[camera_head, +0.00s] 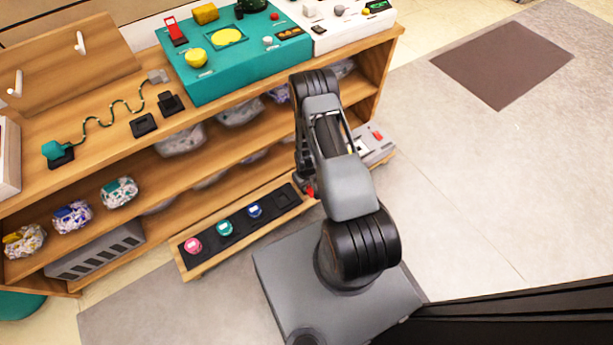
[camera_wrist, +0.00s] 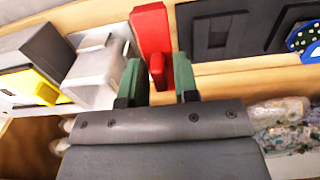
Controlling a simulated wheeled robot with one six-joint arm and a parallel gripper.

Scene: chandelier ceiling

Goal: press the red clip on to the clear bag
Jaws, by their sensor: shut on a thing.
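The red clip (camera_wrist: 151,32) is in front of my gripper (camera_wrist: 158,78) in the wrist view. Its small tab sits between the two green fingertips, and my gripper is shut on it. In the head view only a bit of the red clip (camera_head: 310,191) shows beside my gripper (camera_head: 304,188), beyond the arm, at the right end of the low tray. Clear bags with mottled contents lie on the shelves, such as a clear bag (camera_head: 240,110) under the top board. Part of a clear bag (camera_wrist: 285,125) shows at the wrist view's lower right. I cannot tell which bag is meant.
The low wooden tray (camera_head: 184,262) holds pink, teal and blue round pieces on dark pads. Bags with yellow, blue and teal tops stand at left on the shelf unit (camera_head: 150,232). A grey-white device (camera_head: 372,145) stands right of my arm. The floor at right is clear.

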